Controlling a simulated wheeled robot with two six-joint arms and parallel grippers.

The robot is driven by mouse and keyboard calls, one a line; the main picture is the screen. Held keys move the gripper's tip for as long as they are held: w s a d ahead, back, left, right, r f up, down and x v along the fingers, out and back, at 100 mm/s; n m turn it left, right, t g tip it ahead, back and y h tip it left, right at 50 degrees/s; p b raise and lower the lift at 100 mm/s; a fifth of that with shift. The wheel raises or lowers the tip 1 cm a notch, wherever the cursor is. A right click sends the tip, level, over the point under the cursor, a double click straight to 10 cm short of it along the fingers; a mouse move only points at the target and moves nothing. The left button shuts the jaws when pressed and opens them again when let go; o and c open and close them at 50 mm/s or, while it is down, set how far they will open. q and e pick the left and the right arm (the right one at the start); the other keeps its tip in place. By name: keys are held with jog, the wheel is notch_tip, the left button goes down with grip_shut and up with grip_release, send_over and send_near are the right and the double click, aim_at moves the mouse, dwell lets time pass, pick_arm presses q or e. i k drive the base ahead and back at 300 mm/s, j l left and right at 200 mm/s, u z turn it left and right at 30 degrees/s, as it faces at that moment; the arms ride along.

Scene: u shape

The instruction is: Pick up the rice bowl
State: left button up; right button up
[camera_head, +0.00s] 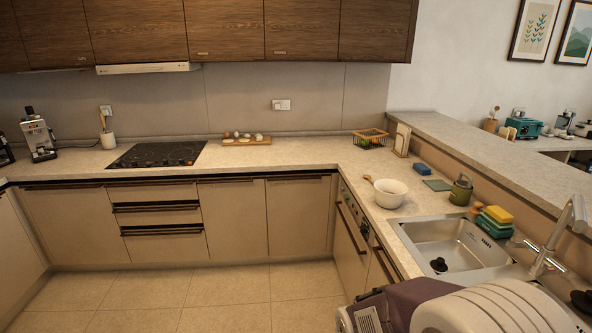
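The white rice bowl (391,194) stands upright on the right-hand counter, just behind the sink. Its inside looks empty. A wooden utensil (369,179) lies beside its far left rim, partly hidden by the bowl. I cannot make out either gripper in the head view, and nothing is seen touching the bowl.
The sink (452,246) with a tall faucet (556,238) lies in front of the bowl. A purple and pale ribbed shape, unclear to me, covers the lower right. The floor (190,298) is clear.

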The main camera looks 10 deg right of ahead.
aim_at(389, 195)
jog(key=i+z, duration=0.2)
jog(key=i, duration=0.7)
jog(key=i+j+z, duration=0.15)
jog(key=i, duration=0.75)
jog(key=i+l+z, duration=0.1)
jog(key=i+z, duration=0.2)
jog(key=z, duration=0.2)
jog(key=i+z, duration=0.3)
jog(key=z, duration=0.2)
jog(key=i+j+z, duration=0.2)
jog(key=z, duration=0.3)
jog(key=i, duration=0.1)
